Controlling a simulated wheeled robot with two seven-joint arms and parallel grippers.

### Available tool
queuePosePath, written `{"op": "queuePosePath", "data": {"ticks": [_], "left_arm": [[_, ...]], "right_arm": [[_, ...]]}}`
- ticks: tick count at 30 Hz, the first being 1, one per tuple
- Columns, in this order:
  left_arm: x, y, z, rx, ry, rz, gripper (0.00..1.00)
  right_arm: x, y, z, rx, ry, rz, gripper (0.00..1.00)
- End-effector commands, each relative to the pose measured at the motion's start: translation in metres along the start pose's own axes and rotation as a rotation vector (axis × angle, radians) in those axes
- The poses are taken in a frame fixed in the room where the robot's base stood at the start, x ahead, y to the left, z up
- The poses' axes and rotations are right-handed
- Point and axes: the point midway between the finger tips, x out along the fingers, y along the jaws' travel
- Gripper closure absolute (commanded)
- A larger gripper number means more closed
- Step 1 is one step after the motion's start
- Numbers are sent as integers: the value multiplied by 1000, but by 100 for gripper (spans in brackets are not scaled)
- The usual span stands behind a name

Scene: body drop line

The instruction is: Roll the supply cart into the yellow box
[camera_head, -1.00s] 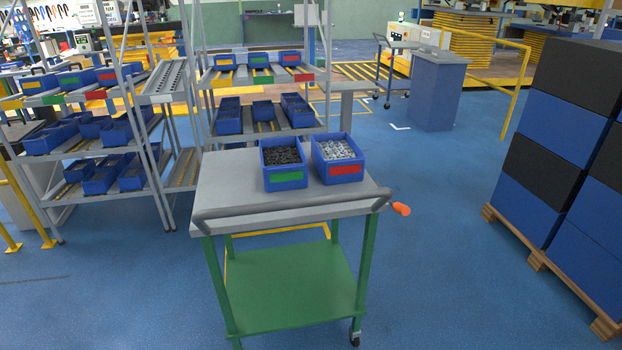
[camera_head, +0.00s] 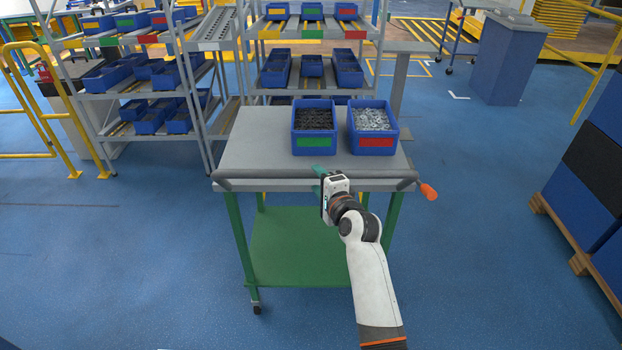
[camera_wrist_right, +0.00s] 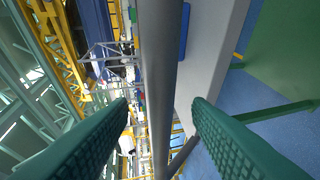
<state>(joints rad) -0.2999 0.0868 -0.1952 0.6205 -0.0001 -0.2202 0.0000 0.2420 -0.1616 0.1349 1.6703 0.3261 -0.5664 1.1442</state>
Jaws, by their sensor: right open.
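The supply cart (camera_head: 262,135) stands in front of me, with a grey top, green legs and a green lower shelf. My right gripper (camera_head: 318,172) is at the middle of the bar. In the right wrist view its green fingers (camera_wrist_right: 160,103) are open, with the bar (camera_wrist_right: 160,60) passing between them; contact cannot be told. Yellow floor lines (camera_head: 428,69) show behind the cart, partly hidden; whether they are the yellow box is unclear. My left gripper is out of view.
Two blue bins of small parts, green-labelled (camera_head: 314,142) and red-labelled (camera_head: 373,142), stand on the cart. A bin rack (camera_head: 205,130) is close behind and left. A blue cabinet (camera_head: 507,65) and stacked blue and black boxes (camera_head: 590,160) are right. Floor between is clear.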

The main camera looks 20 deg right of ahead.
Motion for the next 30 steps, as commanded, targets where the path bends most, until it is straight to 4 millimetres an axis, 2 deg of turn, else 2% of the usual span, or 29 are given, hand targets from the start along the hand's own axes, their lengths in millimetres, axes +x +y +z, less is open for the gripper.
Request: {"op": "queuePosePath", "data": {"ticks": [1,9,14,22,23,30], "left_arm": [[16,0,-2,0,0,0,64],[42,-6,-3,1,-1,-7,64],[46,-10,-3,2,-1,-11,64],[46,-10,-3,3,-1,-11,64],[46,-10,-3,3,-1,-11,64],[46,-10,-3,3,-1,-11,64]], "right_arm": [[13,-6,1,-1,0,3,55],[50,-4,0,-1,0,1,55],[58,-2,0,-1,-1,-1,55],[58,0,0,-1,-1,-1,55],[58,0,0,-1,-1,-1,57],[58,-1,0,-2,-1,-1,96]]}}
